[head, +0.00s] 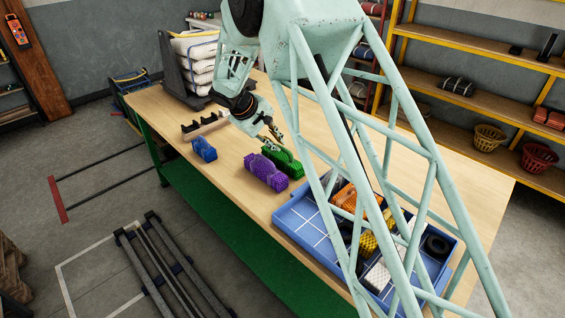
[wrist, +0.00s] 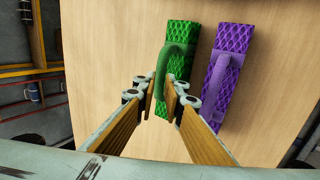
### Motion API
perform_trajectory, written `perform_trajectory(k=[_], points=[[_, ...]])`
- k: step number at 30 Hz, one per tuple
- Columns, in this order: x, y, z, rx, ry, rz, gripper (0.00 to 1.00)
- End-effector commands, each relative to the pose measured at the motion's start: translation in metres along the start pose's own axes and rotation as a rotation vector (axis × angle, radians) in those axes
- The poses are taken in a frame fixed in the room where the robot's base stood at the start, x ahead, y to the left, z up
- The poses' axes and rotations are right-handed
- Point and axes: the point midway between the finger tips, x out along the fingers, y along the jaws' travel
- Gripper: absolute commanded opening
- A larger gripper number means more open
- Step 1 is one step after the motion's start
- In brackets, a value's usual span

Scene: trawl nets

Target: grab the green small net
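The green small net (wrist: 183,38) is a textured block with a curved green handle (wrist: 162,72), lying on the wooden table. It also shows in the head view (head: 289,163), partly behind my gripper and the purple net. My gripper (wrist: 161,92) is open, with its fingers apart. In the wrist view the lower part of the handle appears between the fingertips; I cannot tell whether they are level with it or above it. In the head view my gripper (head: 272,142) is over the far end of the green net. I see nothing held.
A purple net (head: 265,172) lies close beside the green one. A smaller blue net (head: 204,150) and a notched wooden rack (head: 203,126) are to the left. A blue tray (head: 300,226) with several items stands at the right. The table's near left is bare.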

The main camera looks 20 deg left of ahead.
Motion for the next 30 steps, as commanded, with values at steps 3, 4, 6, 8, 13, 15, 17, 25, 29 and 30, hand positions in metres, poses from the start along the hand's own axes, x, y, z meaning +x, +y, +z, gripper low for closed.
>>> perform_trajectory(k=[3,4,6,8,13,15,17,25,29,30], points=[[0.001,0.0,0.0,0.0,0.0,0.0,0.1],[0.001,0.0,0.0,0.0,0.0,0.0,0.1],[0.001,0.0,0.0,0.0,0.0,0.0,0.1],[0.001,0.0,0.0,0.0,0.0,0.0,0.1],[0.004,0.0,0.0,0.0,-0.001,0.0,0.1],[0.008,-0.001,0.0,0.0,-0.001,0.0,0.1],[0.013,-0.001,0.0,0.0,-0.001,0.0,0.1],[0.041,-0.001,0.0,0.0,-0.002,0.001,0.1],[0.05,-0.001,0.0,0.0,-0.001,0.0,0.1],[0.052,-0.001,0.0,0.0,-0.001,0.0,0.1]])
